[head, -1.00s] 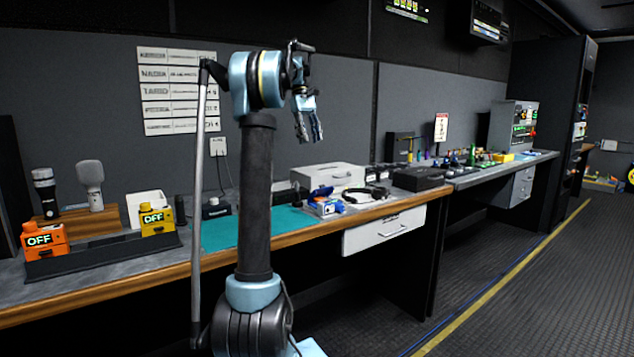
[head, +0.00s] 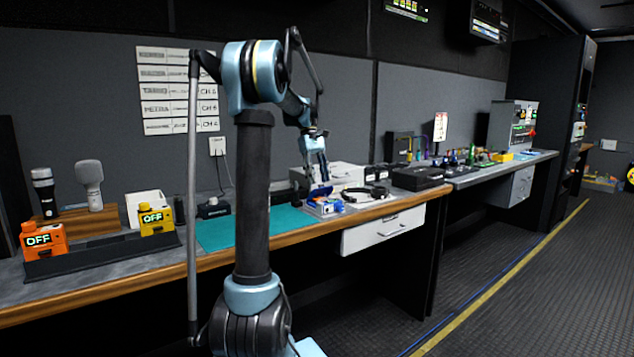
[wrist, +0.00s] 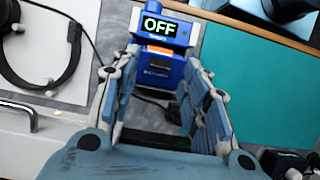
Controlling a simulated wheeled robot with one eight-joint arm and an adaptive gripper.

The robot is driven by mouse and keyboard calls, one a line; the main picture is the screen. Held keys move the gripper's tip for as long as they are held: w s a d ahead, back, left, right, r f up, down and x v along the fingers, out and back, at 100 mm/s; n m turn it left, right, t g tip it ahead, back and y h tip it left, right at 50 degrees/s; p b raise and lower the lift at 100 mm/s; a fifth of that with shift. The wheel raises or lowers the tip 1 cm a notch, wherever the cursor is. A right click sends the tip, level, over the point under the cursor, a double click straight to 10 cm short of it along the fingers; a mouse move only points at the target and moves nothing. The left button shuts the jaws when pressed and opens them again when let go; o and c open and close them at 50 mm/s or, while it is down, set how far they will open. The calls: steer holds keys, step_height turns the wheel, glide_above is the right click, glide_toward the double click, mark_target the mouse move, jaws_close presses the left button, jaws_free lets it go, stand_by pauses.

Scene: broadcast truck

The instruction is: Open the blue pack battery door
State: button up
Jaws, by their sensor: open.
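The blue pack (wrist: 165,74) shows in the wrist view with a lit "OFF" display (wrist: 160,27) at its top and a small orange patch on its front. I cannot make out the edges of its battery door. In the head view the pack (head: 326,208) is a small blue shape on the bench. My gripper (wrist: 163,66) is open and empty, with one finger on each side of the pack in the picture; I cannot tell whether they touch it. In the head view my gripper (head: 320,178) points down just above the pack.
A teal mat (head: 230,232) lies left of the pack. Black headphones (head: 368,192) lie to its right, and a pale case (head: 340,174) stands behind it. Orange (head: 42,243) and yellow (head: 156,220) packs stand in a dark tray at the left. A drawer (head: 385,230) sits below.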

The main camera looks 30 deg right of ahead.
steer(key=shift+s+f, duration=0.25)
steer(key=shift+f, duration=0.35)
jaws_close()
